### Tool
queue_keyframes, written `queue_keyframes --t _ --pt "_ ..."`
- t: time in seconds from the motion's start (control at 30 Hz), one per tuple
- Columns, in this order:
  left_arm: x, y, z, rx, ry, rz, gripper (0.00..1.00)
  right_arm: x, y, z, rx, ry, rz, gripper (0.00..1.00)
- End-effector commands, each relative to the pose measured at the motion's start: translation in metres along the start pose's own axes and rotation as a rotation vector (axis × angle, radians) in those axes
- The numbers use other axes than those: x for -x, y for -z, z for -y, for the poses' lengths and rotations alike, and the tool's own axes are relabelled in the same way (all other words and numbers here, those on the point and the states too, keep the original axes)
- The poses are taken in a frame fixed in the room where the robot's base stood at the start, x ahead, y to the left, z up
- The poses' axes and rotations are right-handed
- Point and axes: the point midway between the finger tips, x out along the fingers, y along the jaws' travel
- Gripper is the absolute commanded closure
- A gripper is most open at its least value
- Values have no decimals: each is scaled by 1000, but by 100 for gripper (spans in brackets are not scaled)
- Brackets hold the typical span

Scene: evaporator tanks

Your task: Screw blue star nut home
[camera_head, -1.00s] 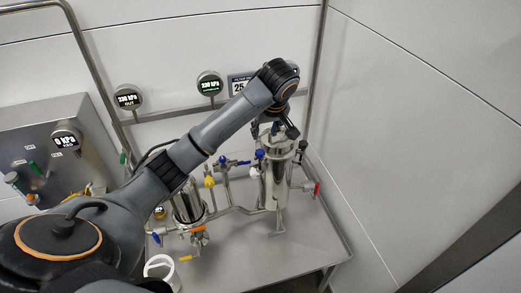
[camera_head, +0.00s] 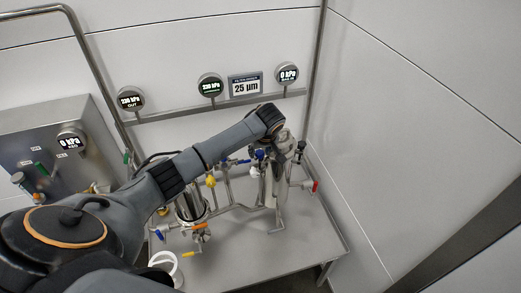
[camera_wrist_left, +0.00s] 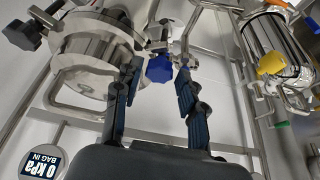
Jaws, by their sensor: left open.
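The blue star nut (camera_wrist_left: 160,69) shows in the left wrist view at the rim of a steel filter housing (camera_wrist_left: 90,60). My left gripper (camera_wrist_left: 158,76) is open, with one finger on either side of the nut and a visible gap to each. I cannot tell how deep the nut sits between the fingertips. In the head view a small blue part (camera_head: 259,154), apparently the nut, shows below my left wrist. The steel housing (camera_head: 270,185) stands under it, partly hidden by my arm. My right gripper is not in view.
Black star knobs (camera_wrist_left: 24,36) sit around the housing lid. A second steel vessel (camera_head: 192,208), pipes and a red-handled valve (camera_head: 315,186) stand on the steel table (camera_head: 290,255). A white wall (camera_head: 400,130) rises close on the right. Gauges (camera_head: 288,73) hang at the back.

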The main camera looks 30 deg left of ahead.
Motion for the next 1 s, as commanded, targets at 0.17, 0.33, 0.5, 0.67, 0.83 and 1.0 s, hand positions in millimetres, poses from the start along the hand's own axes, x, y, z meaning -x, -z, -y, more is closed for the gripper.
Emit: queue_keyframes --t 0.17,0.33,0.5,0.67,0.83,1.0 --pt "0 0 0 0 0 0 60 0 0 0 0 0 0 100" --pt "0 0 0 0 0 0 94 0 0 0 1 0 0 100" --pt "0 0 0 -2 -1 0 100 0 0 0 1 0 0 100" --pt "0 0 0 -23 -11 0 100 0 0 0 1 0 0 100" --pt "0 -1 1 -93 -39 1 100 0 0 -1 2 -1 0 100" --pt "0 0 3 -208 -87 1 100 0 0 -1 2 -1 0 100"
